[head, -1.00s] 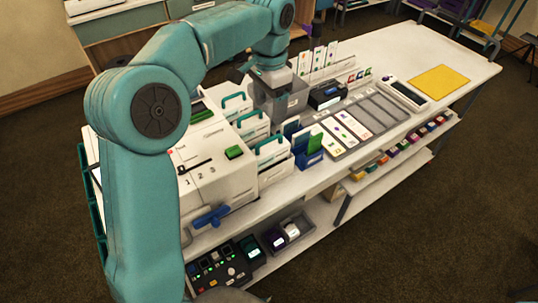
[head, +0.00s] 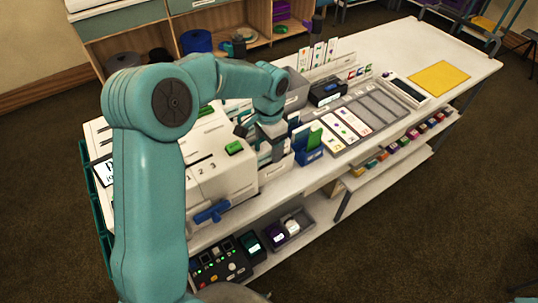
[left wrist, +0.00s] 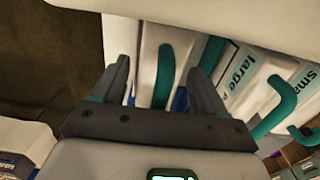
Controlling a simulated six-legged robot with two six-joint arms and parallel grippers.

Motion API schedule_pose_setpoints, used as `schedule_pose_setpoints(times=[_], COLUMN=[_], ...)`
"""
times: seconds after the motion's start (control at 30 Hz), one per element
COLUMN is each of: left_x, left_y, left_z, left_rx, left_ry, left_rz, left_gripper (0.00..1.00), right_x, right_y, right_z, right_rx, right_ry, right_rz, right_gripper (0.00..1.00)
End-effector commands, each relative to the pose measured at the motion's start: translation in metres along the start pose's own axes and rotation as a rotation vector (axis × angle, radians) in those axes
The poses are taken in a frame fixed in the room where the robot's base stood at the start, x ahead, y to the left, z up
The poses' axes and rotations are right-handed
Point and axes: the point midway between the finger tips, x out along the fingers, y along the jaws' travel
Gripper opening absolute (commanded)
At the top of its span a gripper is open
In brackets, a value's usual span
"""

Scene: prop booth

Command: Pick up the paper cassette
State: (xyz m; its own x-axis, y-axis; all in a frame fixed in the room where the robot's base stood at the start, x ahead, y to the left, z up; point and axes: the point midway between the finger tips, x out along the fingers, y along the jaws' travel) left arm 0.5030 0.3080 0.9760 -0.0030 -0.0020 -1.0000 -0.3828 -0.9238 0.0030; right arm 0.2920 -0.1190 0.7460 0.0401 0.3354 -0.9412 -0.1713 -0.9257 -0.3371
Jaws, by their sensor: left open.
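Paper cassettes are white boxes with teal loop handles, standing in a row beside the white machine. In the head view my left gripper (head: 268,150) is down over the nearest cassette (head: 279,168) and hides most of it and its handle. In the left wrist view my left gripper (left wrist: 160,68) is open, with one dark finger on each side of a teal handle (left wrist: 163,75) on a white cassette (left wrist: 148,45). I cannot tell whether the fingers touch it. Cassettes labelled "large" (left wrist: 238,72) and "small" (left wrist: 290,82) stand to the right. My right gripper is not in view.
The white machine (head: 205,165) with a green button is left of the cassettes. A blue holder (head: 308,155) with green and blue cards stands close on the right. A grey card tray (head: 365,115) and a yellow sheet (head: 439,77) lie further along the table.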

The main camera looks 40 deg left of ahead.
Motion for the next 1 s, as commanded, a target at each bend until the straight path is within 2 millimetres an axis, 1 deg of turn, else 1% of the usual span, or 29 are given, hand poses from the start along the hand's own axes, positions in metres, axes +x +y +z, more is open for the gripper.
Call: schedule_pose_setpoints(times=[0.13,0.17,0.2,0.27,0.3,0.37,0.4,0.67,0.77,0.87,1.0], left_x=[0.000,0.000,0.000,0.000,0.000,0.000,0.000,-0.001,-0.004,-0.013,-0.035], left_y=[0.000,0.000,0.000,0.000,0.000,0.000,0.000,0.000,0.000,-0.001,0.000], left_z=[0.000,0.000,0.000,0.000,0.000,0.000,0.000,0.000,-0.001,-0.001,-0.001], left_rx=[0.000,0.000,0.000,0.000,0.000,0.000,0.000,0.000,0.000,-0.001,-0.001], left_ry=[0.001,0.001,0.001,0.001,0.001,0.001,0.000,0.001,0.002,0.004,0.006], left_rz=[0.000,0.000,0.000,0.000,0.000,0.000,0.000,0.000,-0.001,-0.002,-0.003], left_gripper=[0.72,0.69,0.56,0.37,0.23,0.04,0.00,0.00,0.00,0.00,0.00], right_x=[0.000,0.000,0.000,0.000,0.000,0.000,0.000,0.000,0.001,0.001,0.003], right_y=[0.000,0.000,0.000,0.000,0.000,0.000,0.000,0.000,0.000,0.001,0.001], right_z=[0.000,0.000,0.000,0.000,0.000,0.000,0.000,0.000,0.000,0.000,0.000], right_rx=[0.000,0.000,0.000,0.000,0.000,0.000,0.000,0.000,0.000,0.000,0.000], right_ry=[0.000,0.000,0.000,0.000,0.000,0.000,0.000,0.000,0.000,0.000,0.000], right_rz=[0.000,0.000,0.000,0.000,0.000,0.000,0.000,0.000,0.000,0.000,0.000], right_gripper=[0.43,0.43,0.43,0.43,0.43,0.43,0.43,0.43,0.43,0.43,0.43])
